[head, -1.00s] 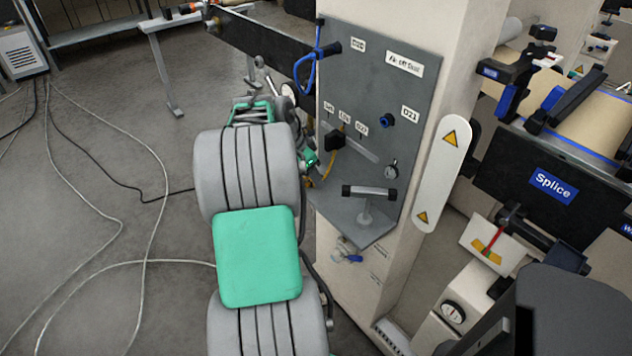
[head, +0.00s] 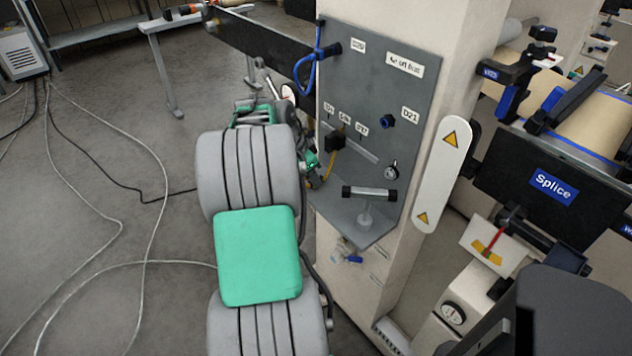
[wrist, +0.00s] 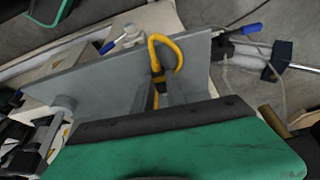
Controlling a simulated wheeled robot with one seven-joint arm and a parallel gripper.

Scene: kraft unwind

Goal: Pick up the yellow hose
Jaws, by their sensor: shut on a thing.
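The yellow hose (head: 331,167) hangs below a black fitting on the grey panel in the head view. In the wrist view the hose (wrist: 165,48) makes a loop just beyond my gripper, and its lower part runs between the two grey fingers. My gripper (wrist: 159,88) is shut on the hose. In the head view my gripper (head: 314,174) is small and partly hidden behind my arm, at the panel's left edge.
The grey panel (head: 375,105) has labels, knobs and a small shelf (head: 362,225). A blue hose (head: 305,72) hangs from its upper left. A beige column carries the panel. The splice unit (head: 553,187) stands at right. Cables lie on the left floor.

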